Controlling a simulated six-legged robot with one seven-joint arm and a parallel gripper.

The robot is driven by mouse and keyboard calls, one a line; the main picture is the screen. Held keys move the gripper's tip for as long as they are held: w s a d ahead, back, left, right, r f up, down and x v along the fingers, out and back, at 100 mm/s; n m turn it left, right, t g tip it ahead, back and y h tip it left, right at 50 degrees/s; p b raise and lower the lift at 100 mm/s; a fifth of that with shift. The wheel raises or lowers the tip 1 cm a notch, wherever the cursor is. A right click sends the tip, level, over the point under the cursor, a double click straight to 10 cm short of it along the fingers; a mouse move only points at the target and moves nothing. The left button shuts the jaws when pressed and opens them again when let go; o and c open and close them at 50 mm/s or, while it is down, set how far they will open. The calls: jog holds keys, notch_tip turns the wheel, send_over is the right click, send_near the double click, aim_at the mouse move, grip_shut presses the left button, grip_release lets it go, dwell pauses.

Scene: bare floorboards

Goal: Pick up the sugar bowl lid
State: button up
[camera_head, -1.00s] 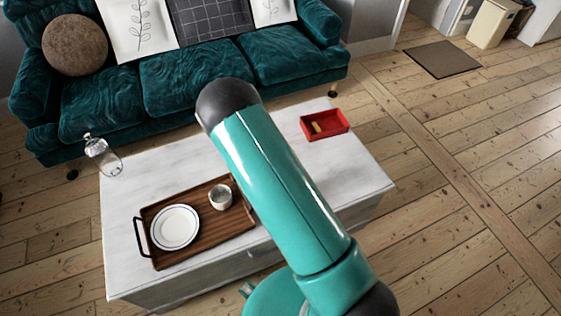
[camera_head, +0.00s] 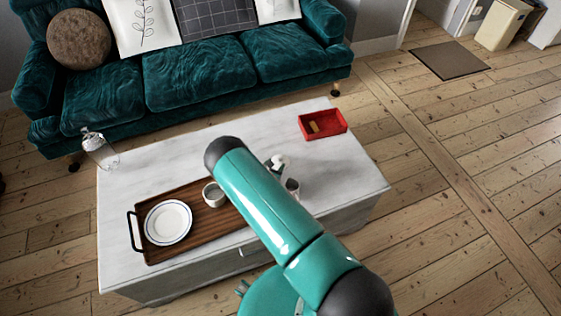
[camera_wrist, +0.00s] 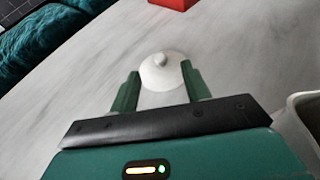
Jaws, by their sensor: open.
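The sugar bowl lid is a small round white disc with a knob, lying on the pale table top; it shows in the wrist view (camera_wrist: 153,74) and as a small white shape beside my arm in the head view (camera_head: 277,161). My gripper (camera_wrist: 160,84) is open, its two green fingers on either side of the lid's near part. I cannot tell whether they touch it. In the head view my arm hides most of the gripper. A pale bowl rim (camera_wrist: 304,104) shows at the right of the wrist view; a small cup-like vessel (camera_head: 292,186) stands near the lid in the head view.
A wooden tray (camera_head: 200,237) holds a white plate (camera_head: 167,222) and a cup (camera_head: 213,194). A red box (camera_head: 322,124) is at the table's far right, a glass jar (camera_head: 99,150) at its far left. A teal sofa (camera_head: 200,75) stands behind the table.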

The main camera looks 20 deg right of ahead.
aim_at(280, 159)
jog(key=x, duration=0.6)
jog(key=shift+w+d+f, duration=0.1)
jog(key=shift+w+d, duration=0.1)
jog(key=shift+c, duration=0.5)
grip_shut()
